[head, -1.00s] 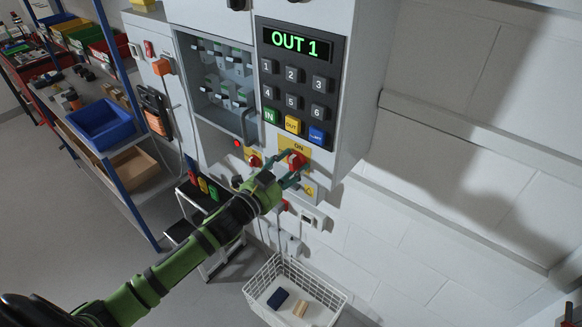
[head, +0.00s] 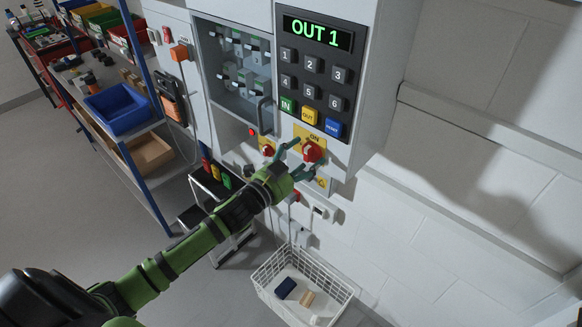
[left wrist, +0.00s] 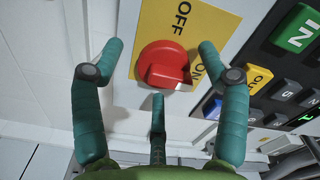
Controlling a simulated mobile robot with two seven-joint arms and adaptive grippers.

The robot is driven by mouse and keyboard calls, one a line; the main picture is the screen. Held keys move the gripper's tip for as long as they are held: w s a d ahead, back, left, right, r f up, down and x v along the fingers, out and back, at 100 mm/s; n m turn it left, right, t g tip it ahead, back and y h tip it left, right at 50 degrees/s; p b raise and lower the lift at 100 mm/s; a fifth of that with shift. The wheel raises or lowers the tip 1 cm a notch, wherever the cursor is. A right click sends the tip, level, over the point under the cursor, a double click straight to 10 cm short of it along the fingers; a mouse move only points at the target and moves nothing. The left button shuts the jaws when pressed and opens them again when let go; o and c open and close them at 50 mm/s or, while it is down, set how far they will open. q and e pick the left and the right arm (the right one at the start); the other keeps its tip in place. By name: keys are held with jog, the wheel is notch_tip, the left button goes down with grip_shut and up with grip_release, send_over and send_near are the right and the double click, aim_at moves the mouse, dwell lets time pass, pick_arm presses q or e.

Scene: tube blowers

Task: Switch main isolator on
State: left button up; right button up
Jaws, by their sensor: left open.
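The main isolator is a red rotary knob (head: 313,151) on a yellow plate (head: 307,134) under the keypad. In the left wrist view the red knob (left wrist: 165,64) is in the middle, with "OFF" above it and "ON" partly hidden at its right. My left gripper (head: 298,158) is open, its teal fingers spread in front of the knob. In the left wrist view the left gripper (left wrist: 160,52) has one finger on each side of the knob and a third below it. Contact cannot be told. My right gripper is not in view.
The keypad panel (head: 312,75) reads "OUT 1". A smaller red knob (head: 268,150) and a lit red lamp (head: 252,132) are to the left. A white wire basket (head: 262,284) stands below. Shelves with a blue bin (head: 119,107) are at the left. The right wall is bare.

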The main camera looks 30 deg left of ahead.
pick_arm(q)
jog(key=v, duration=1.1)
jog(key=shift+s+a, duration=0.2)
jog(key=shift+s, duration=0.05)
